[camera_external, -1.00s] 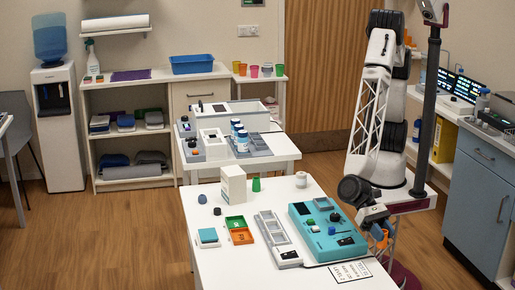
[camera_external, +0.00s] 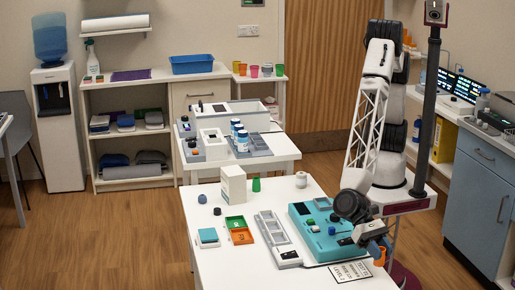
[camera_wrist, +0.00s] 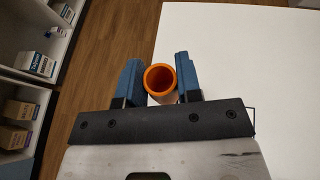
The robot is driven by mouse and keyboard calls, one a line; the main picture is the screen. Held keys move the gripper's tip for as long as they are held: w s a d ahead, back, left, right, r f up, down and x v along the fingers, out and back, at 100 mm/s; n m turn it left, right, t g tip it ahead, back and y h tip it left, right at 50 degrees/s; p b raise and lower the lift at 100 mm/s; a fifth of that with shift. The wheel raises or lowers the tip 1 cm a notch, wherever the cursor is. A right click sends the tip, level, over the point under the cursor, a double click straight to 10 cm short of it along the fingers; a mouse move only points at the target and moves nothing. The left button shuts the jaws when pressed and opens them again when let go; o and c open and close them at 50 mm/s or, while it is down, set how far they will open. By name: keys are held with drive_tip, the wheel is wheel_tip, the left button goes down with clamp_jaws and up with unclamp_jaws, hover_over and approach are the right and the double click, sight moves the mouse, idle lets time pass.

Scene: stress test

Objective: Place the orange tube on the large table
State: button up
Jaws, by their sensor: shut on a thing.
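The orange tube (camera_wrist: 160,80) is upright between the two blue fingers of my gripper (camera_wrist: 160,82) in the wrist view, its open round end facing the camera. My gripper is shut on it. In the external view the orange tube (camera_external: 380,257) shows just below my gripper (camera_external: 375,248), at the right edge of the large white table (camera_external: 230,265). In the wrist view the table (camera_wrist: 230,50) fills the right side, with wooden floor to the left of the tube. I cannot tell whether the tube's lower end touches anything.
A teal device (camera_external: 325,230) with knobs stands just left of my gripper. A labelled sheet (camera_external: 350,271) lies near the front. A grey tray (camera_external: 276,238), green and orange boxes (camera_external: 238,230) and a white box (camera_external: 233,186) stand further left. The table's front left is clear.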

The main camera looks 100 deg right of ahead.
drive_tip(key=shift+w+a+f, duration=0.1)
drive_tip(key=shift+w+a, duration=0.4)
drive_tip(key=shift+a, duration=0.4)
drive_tip(key=shift+w+a+f, duration=0.1)
drive_tip(key=shift+w+a, duration=0.45)
drive_tip(key=shift+a, duration=0.35)
drive_tip(key=shift+w+a+f, duration=0.1)
drive_tip(key=shift+w+a, duration=0.4)
drive_tip(key=shift+a, duration=0.4)
drive_tip(key=shift+w+a+f, duration=0.1)
drive_tip(key=shift+w+a, duration=0.15)
drive_tip(key=shift+a, duration=0.2)
drive_tip(key=shift+f, duration=1.7)
drive_tip(key=shift+f, duration=0.1)
drive_tip(key=o, duration=0.9)
drive_tip(key=shift+d, duration=0.15)
